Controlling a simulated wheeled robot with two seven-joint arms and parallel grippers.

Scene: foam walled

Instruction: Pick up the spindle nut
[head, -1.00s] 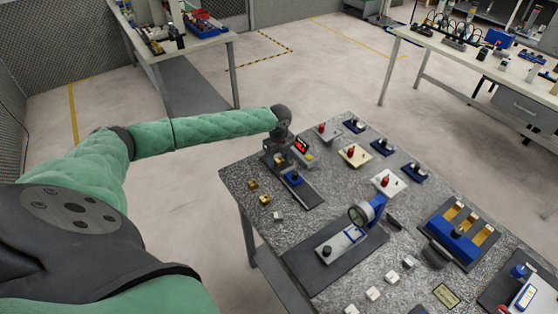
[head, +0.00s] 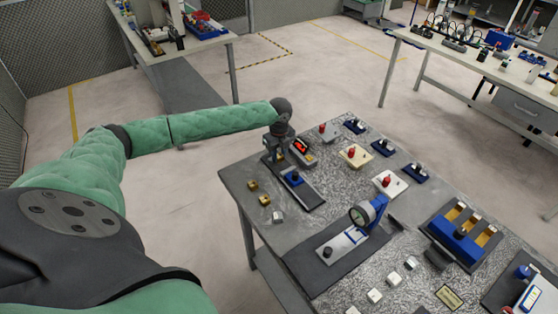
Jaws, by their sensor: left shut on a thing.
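I cannot tell the spindle nut apart by sight. Two small brass-coloured pieces (head: 258,192) and a silver block (head: 278,217) lie on the bench in front of the gripper. My right gripper is not in view.
A dark base with a blue block (head: 293,178) stands just in front of the gripper. A blue ring-headed device (head: 368,212), red-knobbed white plates (head: 389,184) and a blue fixture with brass slots (head: 460,237) fill the bench. Other tables stand behind, with open floor between.

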